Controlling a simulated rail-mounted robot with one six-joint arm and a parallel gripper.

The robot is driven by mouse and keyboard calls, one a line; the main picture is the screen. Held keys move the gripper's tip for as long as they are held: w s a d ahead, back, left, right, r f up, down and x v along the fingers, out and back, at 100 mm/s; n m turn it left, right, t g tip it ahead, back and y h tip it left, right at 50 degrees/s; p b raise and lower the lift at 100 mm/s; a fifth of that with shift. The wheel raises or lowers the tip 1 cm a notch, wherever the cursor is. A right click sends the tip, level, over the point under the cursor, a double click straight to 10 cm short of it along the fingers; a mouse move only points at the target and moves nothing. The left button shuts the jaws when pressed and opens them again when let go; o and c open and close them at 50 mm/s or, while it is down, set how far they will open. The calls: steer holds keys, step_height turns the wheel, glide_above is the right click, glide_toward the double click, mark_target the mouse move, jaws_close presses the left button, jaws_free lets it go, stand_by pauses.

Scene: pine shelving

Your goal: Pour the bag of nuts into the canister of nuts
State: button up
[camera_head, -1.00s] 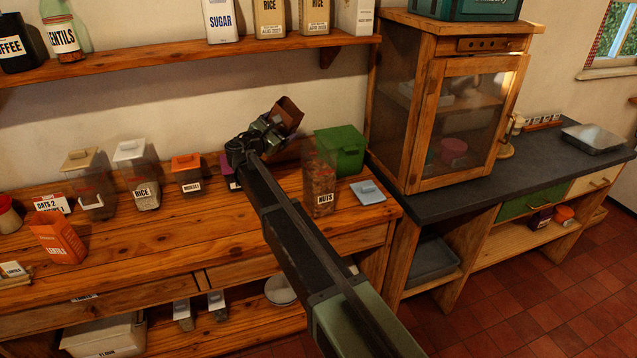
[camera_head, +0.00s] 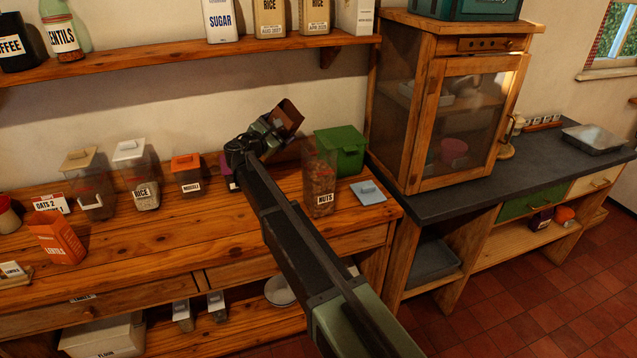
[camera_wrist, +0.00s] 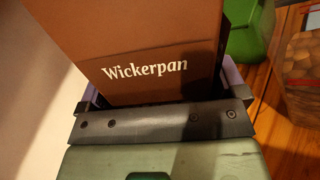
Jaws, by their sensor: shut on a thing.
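My gripper (camera_head: 266,138) is shut on a brown bag (camera_head: 287,116) and holds it tilted above the back of the counter. In the wrist view the bag (camera_wrist: 150,45) reads "Wickerpan" and stands between the jaws. The canister of nuts (camera_head: 320,178) is clear, labelled "NUTS", and stands upright on the counter to the right of the bag, holding brown contents. It has no lid on. Part of it shows at the right edge of the wrist view (camera_wrist: 303,60). A blue-grey lid (camera_head: 368,192) lies on the counter right of the canister.
A green box (camera_head: 342,150) stands behind the canister. A muesli canister (camera_head: 187,173), a rice canister (camera_head: 137,175) and an orange lentils bag (camera_head: 57,238) stand to the left. The upper shelf (camera_head: 180,56) and a wooden cabinet (camera_head: 450,100) bound the space. The counter's front middle is clear.

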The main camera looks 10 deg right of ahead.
steer(key=shift+f, duration=0.1)
stand_by(0.3)
steer(key=shift+s+d+f+m, duration=0.1)
steer(key=shift+s+d+m, duration=0.1)
steer(key=shift+m, duration=0.8)
stand_by(0.4)
steer(key=shift+w+a+m, duration=0.1)
steer(key=shift+m, duration=0.6)
stand_by(0.5)
steer(key=shift+r+m, duration=0.45)
steer(key=shift+m, duration=0.45)
stand_by(0.6)
steer(key=shift+r+p, duration=0.15)
steer(key=shift+p, duration=0.25)
steer(key=shift+s+d+r+m, duration=0.1)
steer(key=shift+s+d+m, duration=0.1)
steer(key=shift+m, duration=0.1)
